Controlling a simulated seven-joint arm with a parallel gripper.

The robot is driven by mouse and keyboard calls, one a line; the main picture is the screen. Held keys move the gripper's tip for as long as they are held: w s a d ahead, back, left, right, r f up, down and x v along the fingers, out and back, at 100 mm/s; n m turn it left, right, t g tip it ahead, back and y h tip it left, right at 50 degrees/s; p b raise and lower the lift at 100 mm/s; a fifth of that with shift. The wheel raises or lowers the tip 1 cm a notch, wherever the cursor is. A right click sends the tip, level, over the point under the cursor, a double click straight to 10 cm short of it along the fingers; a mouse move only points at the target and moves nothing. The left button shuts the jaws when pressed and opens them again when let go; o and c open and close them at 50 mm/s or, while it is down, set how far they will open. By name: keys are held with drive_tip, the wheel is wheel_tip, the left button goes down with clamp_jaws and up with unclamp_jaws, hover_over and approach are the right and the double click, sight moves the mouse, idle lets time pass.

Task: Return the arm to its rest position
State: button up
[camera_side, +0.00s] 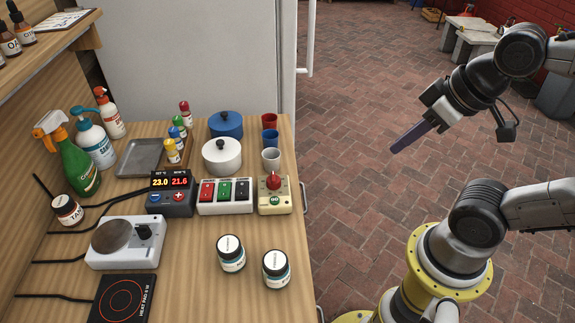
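My gripper (405,141) hangs above the brick floor, to the right of the wooden table (190,270). Its long, dark purplish fingers point down and to the left. They appear as one narrow bar, so I cannot tell whether they are open or shut. I see no object between or below the fingertips. My gripper is apart from everything on the table. The arm is raised and bent above its yellow base at the lower right.
On the table stand two jars (231,254), a control box (225,195), a red-knobbed box (274,193), a white pot (222,156), a blue pot (226,124), small cups (270,138), spray bottles (75,165) and a hot plate (124,299). The brick floor (350,190) between table and arm is clear.

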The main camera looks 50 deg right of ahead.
drive_tip(key=shift+o, duration=1.2)
drive_tip(key=shift+a, duration=0.3)
drive_tip(key=o, duration=0.7)
drive_tip(key=a+y, duration=0.1)
drive_tip(key=a, duration=0.1)
drive_tip(key=w+a+m+g+y, duration=0.1)
drive_tip(key=a, duration=0.1)
drive_tip(key=shift+w+m+y, duration=0.15)
drive_tip(key=shift+m+y, duration=0.15)
drive_tip(key=shift+y, duration=0.1)
drive_tip(key=o, duration=0.4)
drive_tip(key=w+a+m+g+y, duration=0.1)
drive_tip(key=w+f+m, duration=0.1)
drive_tip(key=w, duration=0.1)
drive_tip(key=shift+a+f+g+y, duration=0.2)
drive_tip(key=shift+a+g+y, duration=0.2)
drive_tip(key=w+d+f+m+t+y, duration=0.2)
drive_tip(key=w+d+f+m+y, duration=0.5)
drive_tip(key=w+f+m, duration=0.5)
drive_tip(key=s+d+f+m+t+h, duration=0.25)
drive_tip(key=d+f+m+t, duration=0.25)
drive_tip(key=d+f+m, duration=0.7)
drive_tip(key=s+f+x, duration=0.1)
drive_tip(key=x, duration=0.9)
drive_tip(key=shift+a+n, duration=0.3)
drive_tip(key=shift+a, duration=0.15)
drive_tip(key=shift+w, duration=0.1)
